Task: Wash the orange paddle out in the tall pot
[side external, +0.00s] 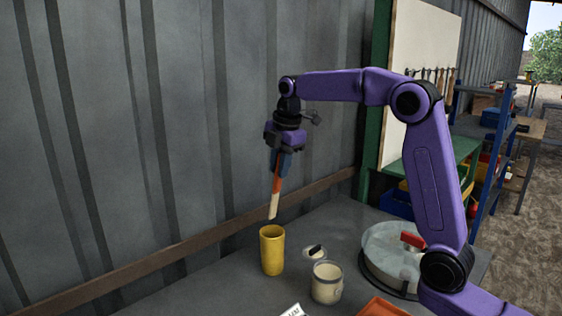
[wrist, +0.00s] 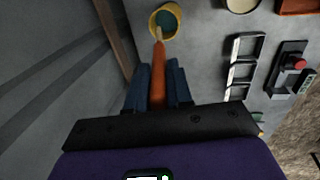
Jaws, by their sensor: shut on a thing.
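The orange paddle (side external: 276,182) has an orange handle and a pale lower end. It hangs almost upright, slightly tilted, from my gripper (side external: 283,160), which is shut on its upper part. The tall pot (side external: 272,252) is yellow and stands upright on the grey table. The paddle's pale tip is just above the pot's rim, apart from it in the side view. In the wrist view, the paddle (wrist: 158,75) lies between my blue fingers (wrist: 158,72), and its tip overlaps the near rim of the pot (wrist: 153,27). Dark teal shows inside the pot.
A cream jar (side external: 326,288) and a small pale dish with a dark piece (side external: 314,253) stand right of the pot. A round grey drum (side external: 385,262) is further right, and an orange tray (side external: 382,308) is in front. The corrugated wall (side external: 150,120) rises behind the table.

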